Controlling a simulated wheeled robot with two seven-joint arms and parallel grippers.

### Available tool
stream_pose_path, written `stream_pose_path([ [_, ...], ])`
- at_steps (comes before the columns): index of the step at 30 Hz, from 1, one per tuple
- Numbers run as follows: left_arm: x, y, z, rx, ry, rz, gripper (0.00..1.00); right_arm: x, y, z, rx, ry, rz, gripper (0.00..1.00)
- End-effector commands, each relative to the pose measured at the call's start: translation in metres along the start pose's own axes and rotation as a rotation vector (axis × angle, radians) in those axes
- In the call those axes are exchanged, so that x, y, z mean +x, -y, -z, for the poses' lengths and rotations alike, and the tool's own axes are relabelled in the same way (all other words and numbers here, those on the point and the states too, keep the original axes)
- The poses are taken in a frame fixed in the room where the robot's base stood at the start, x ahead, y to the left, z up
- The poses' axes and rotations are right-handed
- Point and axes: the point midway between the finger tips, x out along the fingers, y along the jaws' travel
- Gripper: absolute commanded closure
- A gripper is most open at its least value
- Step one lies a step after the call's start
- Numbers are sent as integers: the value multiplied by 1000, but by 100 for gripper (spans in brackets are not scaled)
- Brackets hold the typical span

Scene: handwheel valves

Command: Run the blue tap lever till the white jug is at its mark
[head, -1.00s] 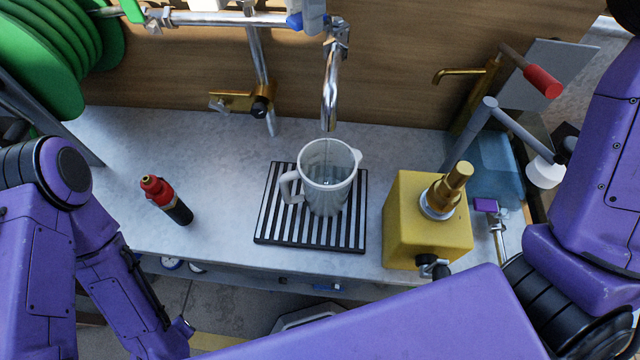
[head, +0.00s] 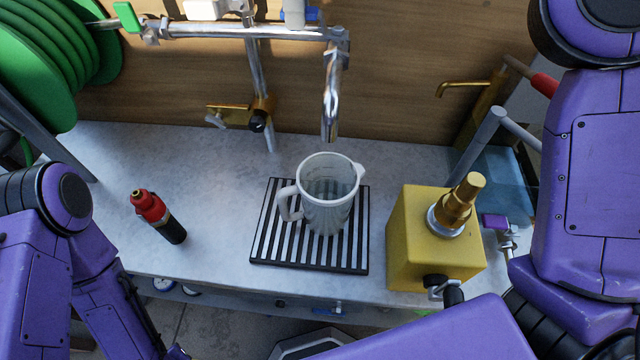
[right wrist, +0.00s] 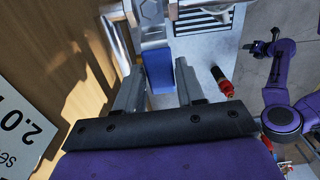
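The white jug (head: 326,200) stands upright on the striped drip grate (head: 262,250), under the chrome spout (head: 330,100). Its mouth is open and its side is see-through, but I cannot read its mark or level clearly. No stream shows below the spout. In the right wrist view the blue lever (right wrist: 160,78) lies between the fingers of my right gripper (right wrist: 161,66), which look apart with a gap. My left gripper (right wrist: 262,47) is small there, away from the tap.
A yellow block with a brass fitting (head: 432,255) stands right of the grate. A red and black bottle (head: 160,215) stands on the left. A green hose reel (head: 50,60) and a brass-handled valve (head: 240,112) are behind. The counter between bottle and grate is clear.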

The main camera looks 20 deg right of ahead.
Motion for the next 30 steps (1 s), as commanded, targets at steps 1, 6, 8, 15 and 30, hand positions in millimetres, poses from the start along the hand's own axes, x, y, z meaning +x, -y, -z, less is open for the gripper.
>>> stream_pose_path([
  [1, -2, 0, 1, 0, 0, 0, 57, -2, 1, 0, -5, 0, 1, 44],
  [6, -2, 0, 1, 0, 0, 0, 57, -1, 1, 0, -9, 0, 2, 44],
  [8, -2, 0, 1, 0, 0, 0, 57, -1, 1, 0, -9, 0, 2, 44],
  [15, -17, 1, 7, 0, 0, 0, 57, -19, 1, 0, -11, 0, 1, 44],
  [30, -51, 4, 21, 0, -1, 0, 57, -62, 1, 0, -13, 1, 2, 44],
])
